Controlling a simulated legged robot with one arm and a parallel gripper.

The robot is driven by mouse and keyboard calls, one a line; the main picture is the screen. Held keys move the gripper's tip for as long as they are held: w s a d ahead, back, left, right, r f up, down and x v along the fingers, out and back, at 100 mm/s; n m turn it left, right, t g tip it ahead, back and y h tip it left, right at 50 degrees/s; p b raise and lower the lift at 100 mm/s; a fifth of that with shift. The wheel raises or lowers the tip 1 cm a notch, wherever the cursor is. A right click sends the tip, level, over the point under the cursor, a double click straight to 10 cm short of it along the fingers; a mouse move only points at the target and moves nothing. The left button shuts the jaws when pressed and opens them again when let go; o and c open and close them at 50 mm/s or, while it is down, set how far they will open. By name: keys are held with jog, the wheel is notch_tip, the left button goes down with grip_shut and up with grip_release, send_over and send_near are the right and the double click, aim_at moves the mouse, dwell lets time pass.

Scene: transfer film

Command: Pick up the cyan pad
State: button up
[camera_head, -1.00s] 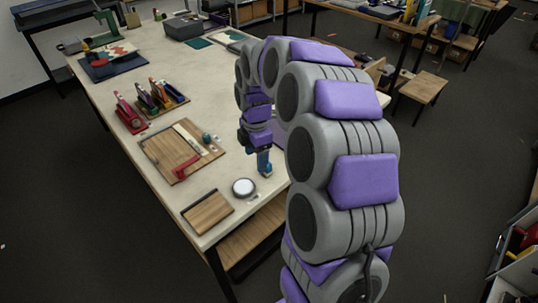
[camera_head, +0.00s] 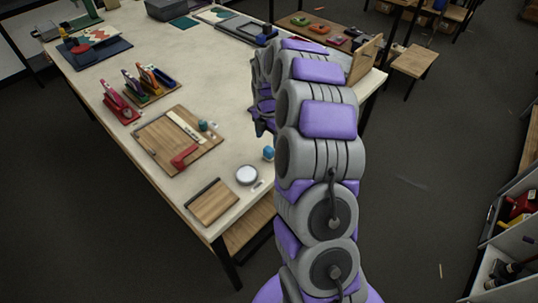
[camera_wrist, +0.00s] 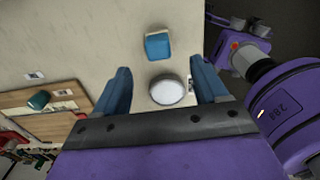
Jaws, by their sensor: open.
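The cyan pad appears to be the small blue-cyan block (camera_head: 268,153) on the table near its right edge. In the wrist view the block (camera_wrist: 157,46) lies just beyond my fingertips, apart from them. My gripper (camera_wrist: 160,68) is open and empty above the table, with one blue finger on each side. A white round disc (camera_wrist: 167,90) shows between the fingers on the tabletop below; in the head view the disc (camera_head: 246,175) sits near the block.
A wooden board (camera_head: 212,202) lies at the near table corner. A larger wooden tray (camera_head: 155,130) holds a red tool and a small teal piece (camera_head: 203,125). Racks of coloured tools (camera_head: 150,84) stand farther left. The middle of the table (camera_head: 205,65) is clear.

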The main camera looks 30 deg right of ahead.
aim_at(269, 148)
jog(key=f, duration=0.4)
jog(key=shift+a+b, duration=0.25)
jog(key=shift+b, duration=0.05)
jog(key=shift+d+f, duration=0.3)
jog(key=shift+f, duration=0.15)
jog(key=f, duration=0.2)
jog(key=f+b, duration=0.1)
jog(key=shift+w+d+f, duration=0.2)
jog(key=shift+d+f, duration=0.1)
jog(key=shift+f, duration=0.05)
jog(key=shift+a+f, duration=0.2)
jog(key=shift+f, duration=0.2)
jog(key=shift+r, duration=0.1)
jog(key=shift+c, duration=0.3)
jog(key=c, duration=1.1)
